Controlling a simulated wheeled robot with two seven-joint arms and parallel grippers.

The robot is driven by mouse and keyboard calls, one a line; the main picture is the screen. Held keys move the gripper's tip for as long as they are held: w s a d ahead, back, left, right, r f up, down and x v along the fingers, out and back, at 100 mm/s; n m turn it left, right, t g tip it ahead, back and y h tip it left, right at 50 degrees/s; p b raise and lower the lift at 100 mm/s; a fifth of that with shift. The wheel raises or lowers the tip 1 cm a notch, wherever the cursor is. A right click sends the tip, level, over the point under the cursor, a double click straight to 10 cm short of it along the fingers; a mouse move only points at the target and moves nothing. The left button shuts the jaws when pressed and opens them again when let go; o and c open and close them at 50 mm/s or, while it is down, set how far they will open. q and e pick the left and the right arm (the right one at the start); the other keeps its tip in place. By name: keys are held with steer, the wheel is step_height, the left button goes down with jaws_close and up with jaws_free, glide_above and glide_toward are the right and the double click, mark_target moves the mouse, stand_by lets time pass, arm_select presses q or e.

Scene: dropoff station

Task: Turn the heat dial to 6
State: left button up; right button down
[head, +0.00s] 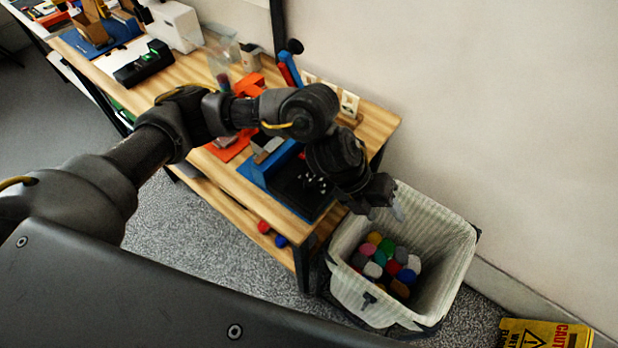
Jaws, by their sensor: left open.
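I cannot make out a heat dial in the head view. My left arm reaches across the wooden table, and my left gripper (392,205) is past the table's right end, above the rim of the laundry basket. The gripper is small and dark here; its jaws are open and I see nothing held between them. Part of the table's right end is hidden behind my arm. My right gripper is out of view.
The fabric basket (455,255) holds several coloured balls or rolls. On the table (372,122) are a black device with a green display (143,64), a white machine (175,26), orange pieces (250,84) and a blue mat (252,172). A yellow caution sign (545,335) lies lower right.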

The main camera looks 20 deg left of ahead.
arm_select(q)
steer(key=w+a+m+y, duration=0.2)
steer(key=w+a+y, duration=0.25)
steer(key=a, duration=0.55)
step_height(320, 180, up, 4)
steer(key=y, duration=0.3)
glide_above(309, 182)
steer(key=shift+n, duration=0.3)
step_height(309, 182, down, 10)
steer(key=shift+r+p, duration=0.25)
steer(key=shift+p, duration=1)
steer(key=shift+f, duration=0.8)
steer(key=shift+c, duration=0.2)
